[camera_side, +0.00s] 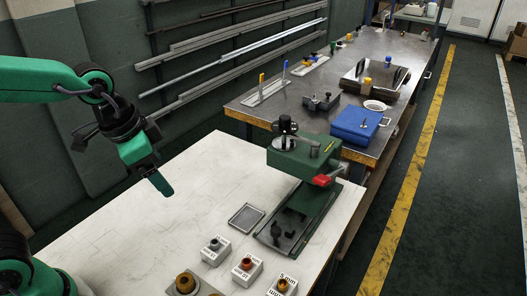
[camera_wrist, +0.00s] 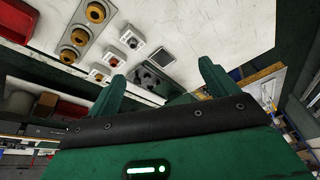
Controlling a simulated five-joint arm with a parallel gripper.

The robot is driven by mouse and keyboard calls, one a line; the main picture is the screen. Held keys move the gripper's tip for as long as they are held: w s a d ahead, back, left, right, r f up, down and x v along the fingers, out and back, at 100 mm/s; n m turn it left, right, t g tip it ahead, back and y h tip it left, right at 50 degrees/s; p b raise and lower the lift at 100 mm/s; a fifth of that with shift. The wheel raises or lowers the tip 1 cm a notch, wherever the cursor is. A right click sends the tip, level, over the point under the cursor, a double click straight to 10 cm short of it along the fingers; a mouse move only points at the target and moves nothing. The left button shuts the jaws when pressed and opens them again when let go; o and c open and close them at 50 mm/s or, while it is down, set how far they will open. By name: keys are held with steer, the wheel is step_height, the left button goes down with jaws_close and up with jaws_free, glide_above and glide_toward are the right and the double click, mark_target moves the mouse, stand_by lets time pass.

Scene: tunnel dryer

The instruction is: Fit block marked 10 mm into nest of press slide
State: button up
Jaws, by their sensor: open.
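The nest's details are unclear. My gripper (camera_side: 162,184) is open and empty, high above the table, left of the press. In the wrist view, its fingers (camera_wrist: 162,72) stand apart.
A small grey tray (camera_side: 245,218) lies left of the slide. A grey plate with orange rings (camera_wrist: 80,37) lies beside the blocks. A metal bench behind holds a blue box (camera_side: 357,124). The table's left part is clear.

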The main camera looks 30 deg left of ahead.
steer(key=w+d+f+m+g, duration=0.2)
steer(key=w+d+f+m, duration=0.25)
steer(key=d, duration=0.35)
steer(key=m+g, duration=0.2)
steer(key=m, duration=0.4)
glide_above(247, 262)
steer(key=shift+y, duration=0.4)
step_height(247, 262, down, 9)
steer(key=shift+r, duration=0.1)
steer(key=shift+a+f, duration=0.1)
steer(key=shift+f, duration=1.25)
steer(key=shift+f, duration=0.1)
steer(key=shift+f, duration=2.5)
steer(key=c, duration=1.3)
